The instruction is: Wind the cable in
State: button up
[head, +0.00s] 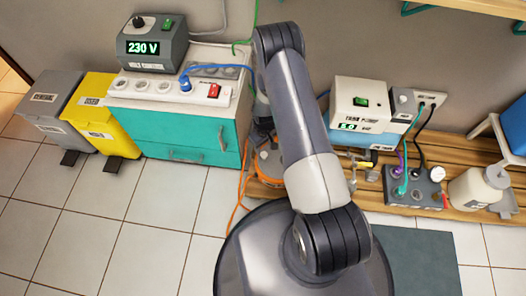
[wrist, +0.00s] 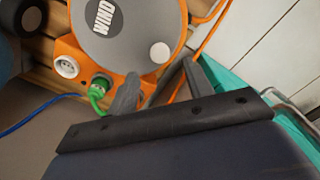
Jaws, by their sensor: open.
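I cannot tell whether a finger touches the disc.
A green plug (wrist: 97,90) sits in the reel's body beside a white socket (wrist: 67,66). A teal cabinet (head: 180,135) with a power strip (head: 165,90) stands left. The pallet (head: 450,150) at right bears a pump and control box. Tiled floor at front left is clear.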

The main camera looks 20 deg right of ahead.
aim_at(264, 154)
notch_tip(264, 154, down, 6)
jog(key=shift+f+b, duration=0.1)
jog(key=shift+b, duration=0.65)
jog(key=shift+c, duration=0.2)
grip_shut()
